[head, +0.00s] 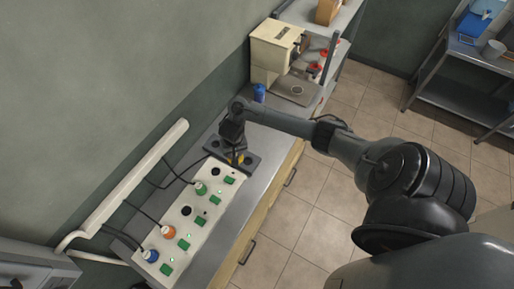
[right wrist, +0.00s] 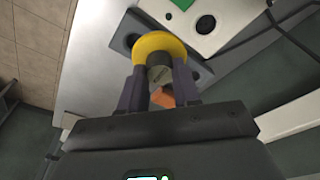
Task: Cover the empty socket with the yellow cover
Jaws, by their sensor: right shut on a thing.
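The yellow cover (right wrist: 152,46) is a round disc with a grey knob. My right gripper (right wrist: 158,78) is shut on the knob. In the head view the right gripper (head: 236,143) is over the dark holder (head: 250,162) at the far end of the socket panel, and a bit of yellow shows beneath it. I cannot tell whether the cover touches the holder. The white socket panel (head: 178,222) has a dark empty socket (head: 186,211) near its middle, and another dark opening (head: 214,172) near the holder. My left gripper is not in view.
A green plug (head: 200,188), an orange plug (head: 168,232) and a blue plug (head: 150,255) sit in the panel, with black cables running to the wall. Green switches line its right side. A cream machine (head: 272,50) and a blue can (head: 260,92) stand farther along the counter.

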